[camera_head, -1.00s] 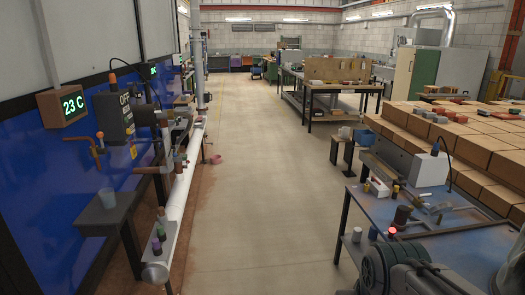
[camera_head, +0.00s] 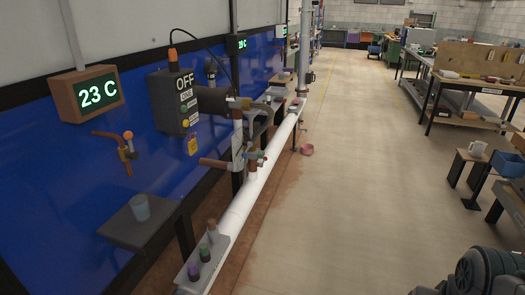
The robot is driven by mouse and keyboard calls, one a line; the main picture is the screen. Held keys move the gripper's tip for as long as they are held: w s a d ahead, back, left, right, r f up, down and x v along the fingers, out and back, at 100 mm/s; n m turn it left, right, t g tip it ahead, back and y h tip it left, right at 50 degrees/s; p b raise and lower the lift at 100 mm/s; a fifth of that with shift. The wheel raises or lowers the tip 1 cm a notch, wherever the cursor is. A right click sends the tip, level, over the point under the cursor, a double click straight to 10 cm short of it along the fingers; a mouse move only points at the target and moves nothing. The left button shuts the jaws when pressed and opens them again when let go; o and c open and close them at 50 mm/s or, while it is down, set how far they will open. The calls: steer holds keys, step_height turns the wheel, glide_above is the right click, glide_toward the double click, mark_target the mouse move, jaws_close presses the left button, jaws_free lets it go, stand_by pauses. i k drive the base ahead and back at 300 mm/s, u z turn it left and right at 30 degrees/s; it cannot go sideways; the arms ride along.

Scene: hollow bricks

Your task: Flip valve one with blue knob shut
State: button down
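Small valve fittings (camera_head: 251,158) with a red part and a small greenish-blue knob stand on the long white pipe (camera_head: 244,203) at middle left. They are too small to tell whether any is shut. A copper wall valve (camera_head: 126,150) with an orange-and-pale handle sticks out of the blue wall. I cannot make out a clearly blue knob or a valve number. My gripper is not in view.
A grey box marked OFF (camera_head: 175,100) and a 23 C display (camera_head: 97,93) hang on the wall. The floor (camera_head: 340,190) right of the pipe is mostly clear, with a pink ring (camera_head: 307,150) near the pipe. Workbenches stand right.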

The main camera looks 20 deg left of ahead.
mark_target(244, 155)
steer(key=u, duration=0.65)
steer(key=i, duration=1.4)
steer(key=u, duration=1.1)
steer(key=i, duration=0.35)
steer(key=u, duration=0.15)
